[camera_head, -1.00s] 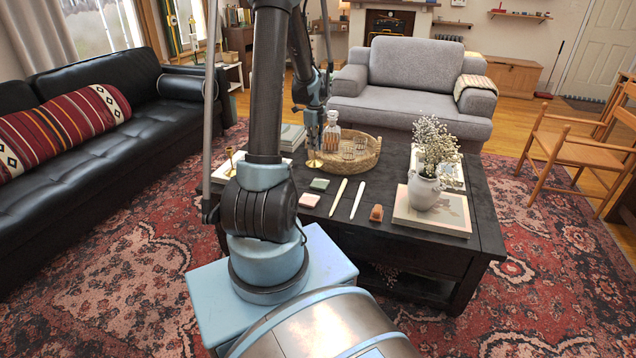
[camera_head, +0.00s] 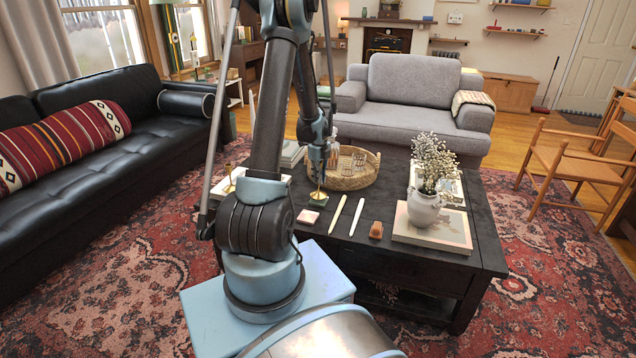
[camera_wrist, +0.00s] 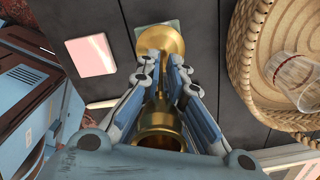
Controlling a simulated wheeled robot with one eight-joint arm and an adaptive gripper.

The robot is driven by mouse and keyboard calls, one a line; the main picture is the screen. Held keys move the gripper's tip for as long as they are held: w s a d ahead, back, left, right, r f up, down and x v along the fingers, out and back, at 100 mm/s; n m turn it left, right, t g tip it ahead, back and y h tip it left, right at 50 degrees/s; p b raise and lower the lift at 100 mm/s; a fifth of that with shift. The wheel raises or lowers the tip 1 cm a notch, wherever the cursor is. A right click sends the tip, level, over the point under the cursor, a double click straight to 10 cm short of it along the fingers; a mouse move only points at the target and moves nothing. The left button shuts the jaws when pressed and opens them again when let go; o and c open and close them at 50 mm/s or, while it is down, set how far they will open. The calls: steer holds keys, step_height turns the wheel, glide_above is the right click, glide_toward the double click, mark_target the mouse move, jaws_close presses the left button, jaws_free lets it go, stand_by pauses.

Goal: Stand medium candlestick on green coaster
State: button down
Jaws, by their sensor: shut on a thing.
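The brass candlestick (camera_head: 318,194) is upright in my gripper (camera_head: 318,172), which is shut around its stem. In the wrist view its round base (camera_wrist: 160,42) points away from the camera and its cup (camera_wrist: 160,132) is nearest. The green coaster (camera_head: 322,205) lies on the dark table below the candlestick's base. In the wrist view a corner of the coaster (camera_wrist: 172,24) shows past the base, which covers much of the rest. I cannot tell whether the base touches the coaster.
A pink coaster (camera_head: 308,216) lies just in front. A wicker tray (camera_head: 372,178) with glasses stands close on the right. Two white candles (camera_head: 338,209) and a small brown block (camera_head: 376,230) lie to the right. Another brass candlestick (camera_head: 229,178) stands left, behind my arm.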

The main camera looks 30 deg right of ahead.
steer(key=shift+f, duration=0.9)
steer(key=shift+f, duration=0.2)
steer(key=c, duration=1.6)
jaws_free()
